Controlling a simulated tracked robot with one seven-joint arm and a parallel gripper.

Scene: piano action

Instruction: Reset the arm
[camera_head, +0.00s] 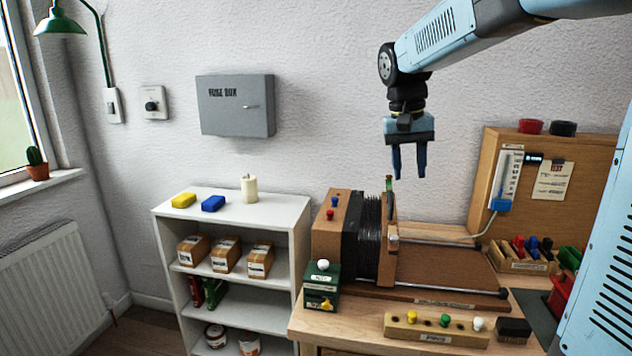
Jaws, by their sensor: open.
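My arm reaches in from the upper right, in pale blue with dark joints. My gripper (409,175) hangs from it with its fingers pointing down. The two dark blue fingers are apart with nothing between them. They are in the air above the back of the wooden machine with black bellows (368,240) on the workbench. The fingers appear clear of the machine, though one view does not show the exact distance.
A white shelf (250,205) at the left holds yellow and blue blocks, a candle and boxes. On the workbench (345,325) are a green box (321,285), a wooden strip with coloured pegs (436,329) and a dark block (513,330). A wooden board (575,190) stands behind at the right.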

